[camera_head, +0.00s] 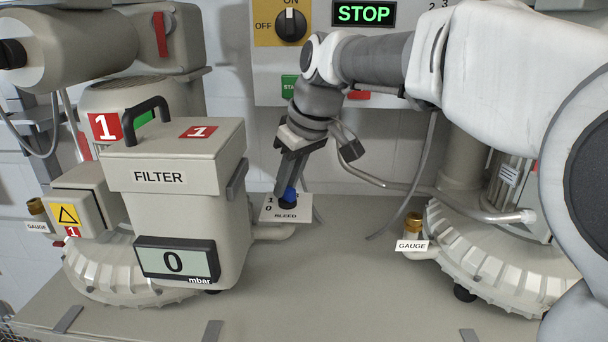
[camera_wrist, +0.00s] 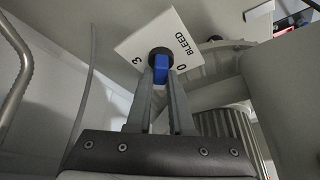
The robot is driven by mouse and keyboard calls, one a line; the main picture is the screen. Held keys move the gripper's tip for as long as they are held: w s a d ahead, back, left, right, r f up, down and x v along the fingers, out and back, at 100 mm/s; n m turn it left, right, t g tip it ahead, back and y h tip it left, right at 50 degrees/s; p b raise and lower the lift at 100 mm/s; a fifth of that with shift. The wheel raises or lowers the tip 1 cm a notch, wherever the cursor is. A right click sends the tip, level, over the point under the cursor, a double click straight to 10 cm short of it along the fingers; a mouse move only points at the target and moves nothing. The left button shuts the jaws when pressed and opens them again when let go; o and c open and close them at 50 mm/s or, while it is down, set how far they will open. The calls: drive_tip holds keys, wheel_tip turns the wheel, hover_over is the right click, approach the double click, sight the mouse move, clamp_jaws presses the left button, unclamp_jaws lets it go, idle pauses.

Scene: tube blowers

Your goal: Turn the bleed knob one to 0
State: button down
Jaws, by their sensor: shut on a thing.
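The bleed knob is blue on a dark round base and sits on a white plate marked BLEED. In the head view the knob (camera_head: 289,195) is partly covered by my gripper (camera_head: 286,180), which reaches down onto it from above. In the wrist view the knob (camera_wrist: 161,66) stands between the two fingertips of my gripper (camera_wrist: 161,82), which are shut on it. The bleed plate (camera_wrist: 140,42) shows a 0 and a 3 in the wrist view. Which mark the knob points to I cannot tell. The filter display (camera_head: 176,262) reads 0 mbar.
The filter box (camera_head: 185,180) of blower 1 stands close left of the bleed plate. A second blower housing (camera_head: 500,255) and a brass gauge fitting (camera_head: 413,224) are to the right. The control panel (camera_head: 270,80) with STOP display is behind. The front bench is clear.

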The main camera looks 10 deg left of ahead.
drive_tip(key=shift+n+g+y, duration=0.3)
drive_tip(key=shift+n+g, duration=0.3)
drive_tip(key=shift+n, duration=1)
drive_tip(key=c, duration=0.8)
unclamp_jaws()
drive_tip(key=p+v, duration=0.1)
drive_tip(key=v, duration=1.6)
drive_tip(key=shift+d+r, duration=0.15)
drive_tip(key=shift+r, duration=0.05)
drive_tip(key=shift+f, duration=0.1)
